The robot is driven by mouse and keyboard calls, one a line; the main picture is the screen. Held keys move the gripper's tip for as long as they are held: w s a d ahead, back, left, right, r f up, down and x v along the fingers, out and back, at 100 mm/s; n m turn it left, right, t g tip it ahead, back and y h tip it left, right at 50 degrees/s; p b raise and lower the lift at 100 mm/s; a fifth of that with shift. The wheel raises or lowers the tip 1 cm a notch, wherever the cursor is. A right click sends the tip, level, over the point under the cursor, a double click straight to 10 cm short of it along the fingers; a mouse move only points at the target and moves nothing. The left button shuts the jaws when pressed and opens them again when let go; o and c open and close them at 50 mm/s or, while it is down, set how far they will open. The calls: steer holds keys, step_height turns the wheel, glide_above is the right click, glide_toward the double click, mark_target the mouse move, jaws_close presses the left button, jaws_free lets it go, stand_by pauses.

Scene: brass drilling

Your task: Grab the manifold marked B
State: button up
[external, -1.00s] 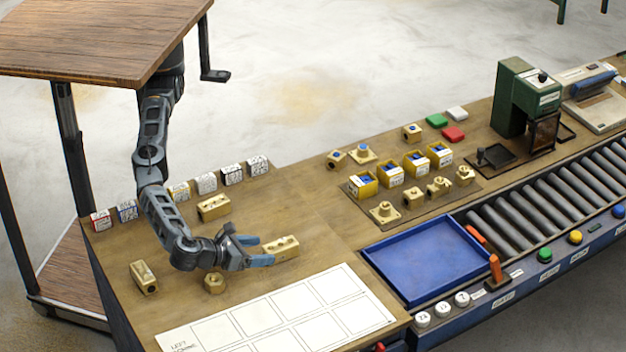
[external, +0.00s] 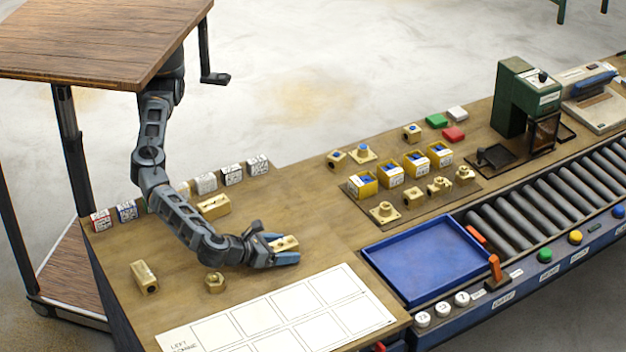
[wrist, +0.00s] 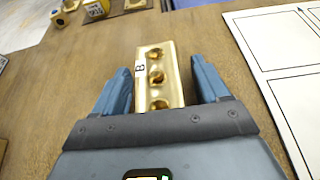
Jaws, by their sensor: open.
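The brass manifold marked B (wrist: 169,82) lies on the bench between my two blue fingers in the wrist view. Its label B and several holes face up. It also shows in the external view (external: 287,242), partly hidden by my gripper. My gripper (wrist: 162,85) is open around it, with a gap on each side of the block. In the external view my gripper (external: 281,248) is low over the bench, fingers pointing right. Another brass block (external: 213,206) lies behind my arm, and a further one (external: 145,277) lies at the left.
A brass hex fitting (external: 214,282) stands in front of my arm. A white grid sheet (external: 290,315) lies along the front edge. A blue tray (external: 425,255) is to the right. Several labelled cubes (external: 206,183) line the back edge.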

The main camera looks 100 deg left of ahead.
jaws_close()
stand_by(0.5)
steer(key=shift+r, duration=0.1)
